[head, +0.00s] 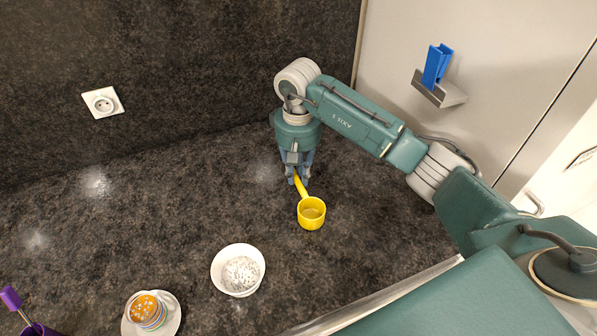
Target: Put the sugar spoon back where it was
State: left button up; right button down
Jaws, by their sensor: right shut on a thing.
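The sugar spoon (312,213) is a yellow scoop with a round cup and a short handle. My right gripper (298,181) points down and is shut on the end of its handle. The cup faces up toward the camera, and I see no sugar in it. I cannot tell whether the spoon touches the counter. A white bowl (216,270) with white, grainy contents sits in front and to the left of the spoon, apart from it. My left gripper is not in view.
A small white plate (126,328) holding a stack with an orange top stands at the lower left. A purple container (38,330) with a purple-handled tool is in the corner. The dark counter (170,210) is clear behind the bowl. A wall socket (102,102) is above.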

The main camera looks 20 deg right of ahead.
jog(key=shift+f, duration=0.1)
jog(key=c, duration=1.6)
grip_release()
jog(key=shift+r, duration=0.3)
notch_tip(320, 180, up, 12)
jog(key=b, duration=0.3)
jog(key=shift+f, duration=0.15)
